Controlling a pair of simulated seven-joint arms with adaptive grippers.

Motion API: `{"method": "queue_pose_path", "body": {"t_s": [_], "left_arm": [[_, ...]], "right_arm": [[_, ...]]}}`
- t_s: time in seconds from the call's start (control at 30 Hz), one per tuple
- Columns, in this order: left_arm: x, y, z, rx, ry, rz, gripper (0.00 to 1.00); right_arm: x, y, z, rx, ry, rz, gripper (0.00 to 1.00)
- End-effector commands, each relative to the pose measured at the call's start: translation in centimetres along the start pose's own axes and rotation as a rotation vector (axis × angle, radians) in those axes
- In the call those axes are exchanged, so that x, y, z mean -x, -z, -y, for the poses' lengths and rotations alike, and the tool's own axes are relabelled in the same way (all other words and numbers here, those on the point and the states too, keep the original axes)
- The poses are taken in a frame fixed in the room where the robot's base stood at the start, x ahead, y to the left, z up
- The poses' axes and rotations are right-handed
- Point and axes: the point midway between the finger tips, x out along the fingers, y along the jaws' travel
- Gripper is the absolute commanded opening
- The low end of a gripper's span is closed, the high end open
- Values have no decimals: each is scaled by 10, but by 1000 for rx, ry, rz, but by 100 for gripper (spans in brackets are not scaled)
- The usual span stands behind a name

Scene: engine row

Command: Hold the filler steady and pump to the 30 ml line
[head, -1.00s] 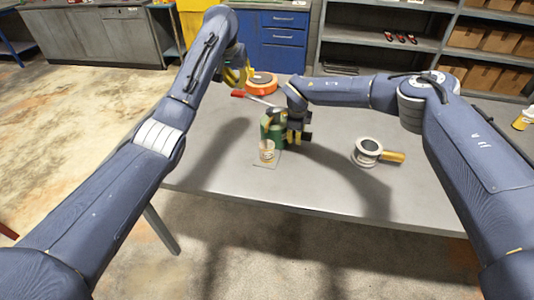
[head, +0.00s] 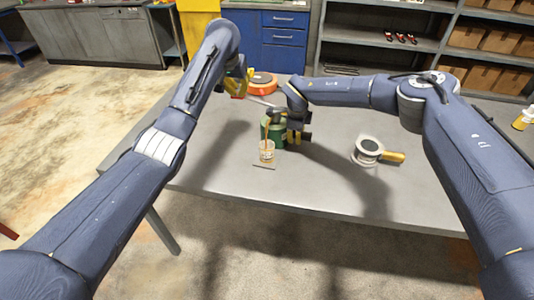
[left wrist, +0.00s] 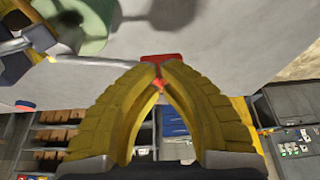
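The green filler (head: 274,133) stands on the table, with a lever reaching back left. An amber stream (head: 267,143) runs from its spout into a small clear cup (head: 266,153) in front, which holds some amber liquid. The cup's lines are too small to read. My left gripper (head: 237,88) is shut on the lever's red handle, whose red end (left wrist: 162,58) shows between the yellow fingers in the left wrist view. My right gripper (head: 298,136) is at the filler's right side and appears shut on it; the contact is partly hidden.
The cup stands on a small flat plate (head: 264,167). An orange round object (head: 262,80) lies behind the filler. A metal ring-shaped part with a yellow handle (head: 393,156) lies to the right. The table's front (head: 320,200) is clear.

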Motion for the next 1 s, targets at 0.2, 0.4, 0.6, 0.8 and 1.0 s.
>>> {"method": "queue_pose_path", "body": {"t_s": [0.2,0.4,0.6,0.8,1.0], "left_arm": [[-10,-5,-1,-1,-1,3,0],[-19,-9,-1,-1,-2,5,0],[-26,-12,-1,0,-1,4,0],[-34,-15,-1,-1,-2,4,0],[-42,-19,0,0,0,5,0]], "right_arm": [[1,0,1,2,3,1,0],[1,0,1,2,3,1,0],[1,0,1,2,3,1,0],[1,0,1,3,3,1,0],[1,0,1,2,3,1,0]]}}
